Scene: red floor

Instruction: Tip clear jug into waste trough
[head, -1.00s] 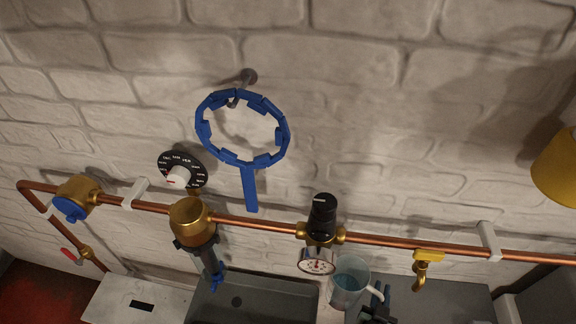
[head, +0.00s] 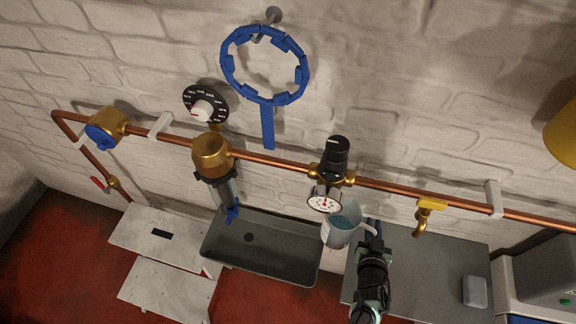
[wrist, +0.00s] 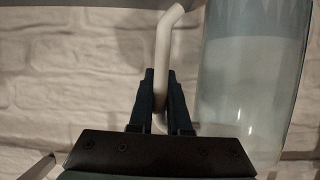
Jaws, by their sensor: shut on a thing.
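The clear jug (head: 340,232), with bluish liquid inside, is held up near the wall, behind and below the pressure gauge. My gripper (head: 374,236) is shut on its pale handle, on the right of the jug. In the wrist view, the fingers (wrist: 160,88) close around the white handle (wrist: 163,45), and the jug body (wrist: 250,80) is to the right, looking about upright. The grey waste trough (head: 285,262) lies below and to the left of the jug; its inside looks empty, with a dark round drain. The jug is just right of the trough's right end.
A copper pipe (head: 275,162) runs along the brick wall above, with a gauge (head: 324,203) close to the jug and a brass tap (head: 427,212) to the right. A filter housing (head: 224,190) hangs over the trough's left part. A grey counter (head: 425,265) is at right.

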